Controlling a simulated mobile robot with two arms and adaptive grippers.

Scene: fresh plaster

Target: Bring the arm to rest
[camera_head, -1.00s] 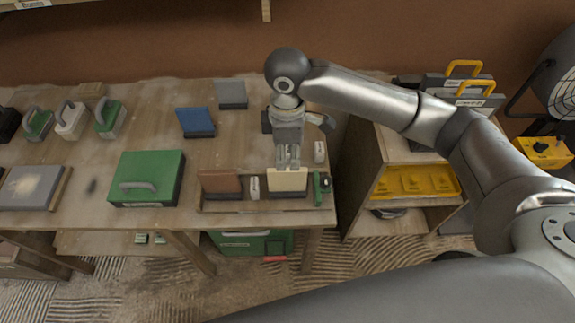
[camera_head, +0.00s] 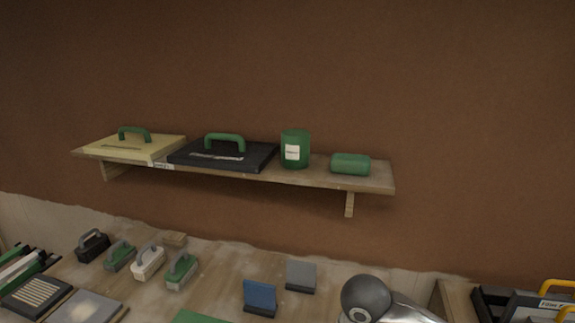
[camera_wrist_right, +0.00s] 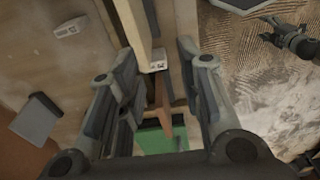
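My right gripper (camera_wrist_right: 157,75) shows in the right wrist view with its fingers spread apart. In the head view only the rounded grey joint and a link of my right arm (camera_head: 366,299) show at the bottom edge. The right gripper is out of that view.
On the workbench (camera_head: 217,268) are several handled floats, a blue block (camera_head: 259,297) and a grey block (camera_head: 300,275).

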